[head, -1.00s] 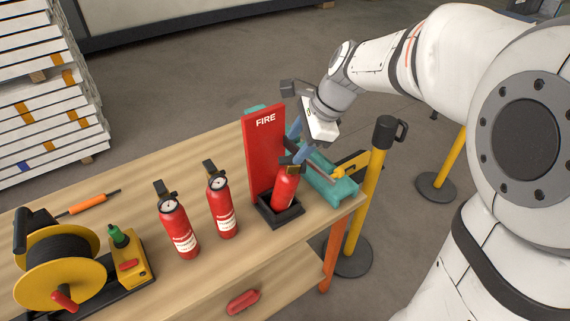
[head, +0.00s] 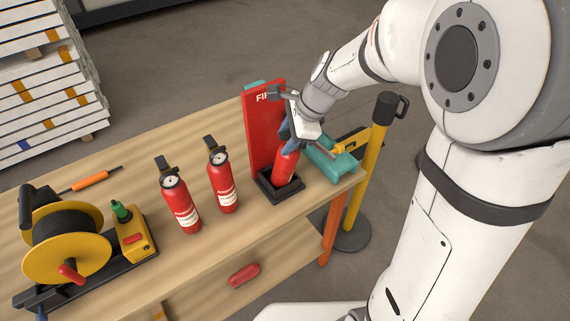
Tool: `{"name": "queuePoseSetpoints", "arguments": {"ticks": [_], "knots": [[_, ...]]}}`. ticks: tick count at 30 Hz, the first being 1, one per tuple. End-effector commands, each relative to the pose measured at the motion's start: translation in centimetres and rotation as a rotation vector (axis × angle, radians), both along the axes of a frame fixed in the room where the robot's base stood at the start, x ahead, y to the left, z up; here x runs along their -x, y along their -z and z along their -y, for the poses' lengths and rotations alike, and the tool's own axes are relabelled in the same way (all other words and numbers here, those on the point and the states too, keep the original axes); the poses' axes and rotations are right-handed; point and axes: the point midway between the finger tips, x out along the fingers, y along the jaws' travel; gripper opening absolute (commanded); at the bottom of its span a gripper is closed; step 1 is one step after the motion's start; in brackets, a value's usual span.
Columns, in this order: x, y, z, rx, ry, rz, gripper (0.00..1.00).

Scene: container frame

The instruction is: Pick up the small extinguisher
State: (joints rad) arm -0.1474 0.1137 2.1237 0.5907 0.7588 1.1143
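A red extinguisher (head: 285,166) stands tilted in the black tray of a red FIRE stand (head: 262,140) near the table's right end. My gripper (head: 289,138) is at its top, with blue fingers over the head and hiding it. Whether the fingers are closed on it I cannot tell. Two other red extinguishers with black handles stand upright on the table to the left, one (head: 180,203) nearer the front and one (head: 221,181) beside the stand. All three look close in size.
A teal case (head: 335,168) lies right of the stand, by a yellow post (head: 368,170). A yellow cable reel (head: 60,250), a yellow box (head: 132,238) and an orange-handled screwdriver (head: 90,180) are on the left of the wooden table (head: 200,265).

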Motion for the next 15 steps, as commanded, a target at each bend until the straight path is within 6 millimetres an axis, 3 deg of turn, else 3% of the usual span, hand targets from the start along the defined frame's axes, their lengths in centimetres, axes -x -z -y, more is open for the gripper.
{"name": "queuePoseSetpoints", "arguments": {"ticks": [15], "knots": [[-0.01, -0.03, 0.06, 0.0, 0.001, 0.0, 0.0]]}}
